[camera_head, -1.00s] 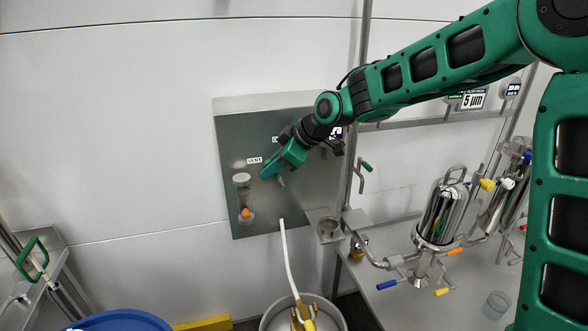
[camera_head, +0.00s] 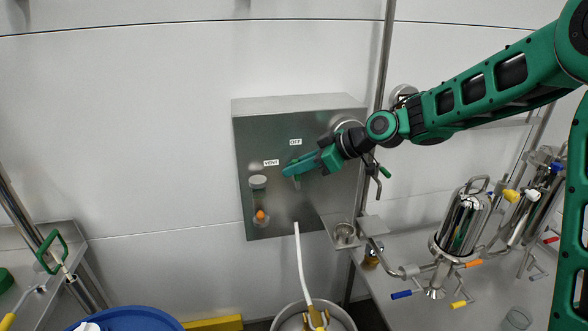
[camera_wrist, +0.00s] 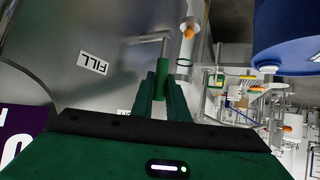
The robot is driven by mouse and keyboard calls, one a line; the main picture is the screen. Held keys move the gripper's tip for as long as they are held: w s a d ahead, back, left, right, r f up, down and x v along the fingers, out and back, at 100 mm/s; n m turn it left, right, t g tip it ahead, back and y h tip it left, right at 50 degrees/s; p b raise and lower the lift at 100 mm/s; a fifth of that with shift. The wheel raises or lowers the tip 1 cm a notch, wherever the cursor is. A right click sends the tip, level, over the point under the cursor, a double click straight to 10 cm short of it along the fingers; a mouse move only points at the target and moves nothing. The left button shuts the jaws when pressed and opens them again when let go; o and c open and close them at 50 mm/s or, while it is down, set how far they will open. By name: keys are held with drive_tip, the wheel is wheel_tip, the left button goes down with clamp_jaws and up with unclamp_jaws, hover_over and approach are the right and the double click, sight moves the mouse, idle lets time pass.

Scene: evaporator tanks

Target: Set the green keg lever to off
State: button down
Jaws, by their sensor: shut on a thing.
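The green keg lever (camera_wrist: 162,81) shows in the wrist view as a green handle on a bent metal rod, held between my two finger tips. In the head view my gripper (camera_head: 287,170) covers most of the lever, at the front of a metal panel (camera_head: 270,225). My gripper also shows in the wrist view (camera_wrist: 161,92), its fingers shut on the green handle. The finger tips point left, just right of and slightly below the VENT label (camera_head: 271,162). The OFF label (camera_head: 295,142) is above the gripper.
A sight glass with an orange ball (camera_head: 260,215) is on the panel's left side. A metal keg (camera_head: 325,322) with a white hose (camera_head: 300,265) stands below. A steel filter housing (camera_head: 464,222) is at right, a blue drum (camera_head: 125,320) at lower left.

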drive_tip(key=shift+w+d, duration=0.15)
drive_tip(key=c, duration=2)
unclamp_jaws()
drive_tip(key=v, duration=1)
drive_tip(key=shift+d, duration=0.3)
drive_tip(key=shift+r, duration=0.15)
